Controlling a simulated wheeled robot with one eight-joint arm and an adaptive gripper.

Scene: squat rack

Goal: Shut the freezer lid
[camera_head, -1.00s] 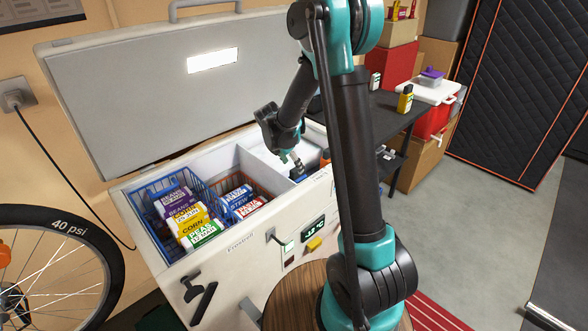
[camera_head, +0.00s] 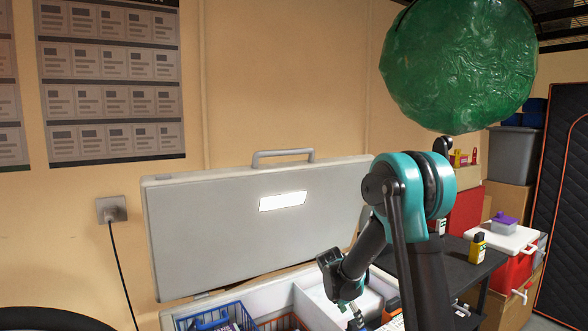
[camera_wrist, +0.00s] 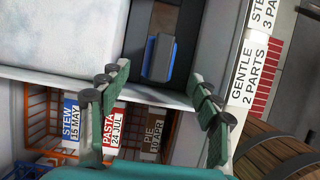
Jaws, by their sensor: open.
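The grey freezer lid (camera_head: 230,225) stands raised and open behind the chest freezer, with a light panel (camera_head: 283,201) on its inner face. A grey handle (camera_head: 284,156) sits on its top edge. The white freezer body (camera_head: 270,296) shows only its upper part at the bottom of the head view. My gripper (camera_head: 355,319) points down over the open freezer, in front of the lid and apart from it. In the wrist view my gripper (camera_wrist: 163,90) has its green fingers spread, with nothing held. A dark and blue object (camera_wrist: 160,57) lies beyond the fingertips.
A blue basket (camera_head: 216,318) and an orange basket (camera_wrist: 38,114) with labelled packs are inside the freezer. A dark shelf (camera_head: 470,262) with a yellow bottle (camera_head: 478,248) stands right. A round green object (camera_head: 460,65) hangs above. A wall socket (camera_head: 111,209) is left.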

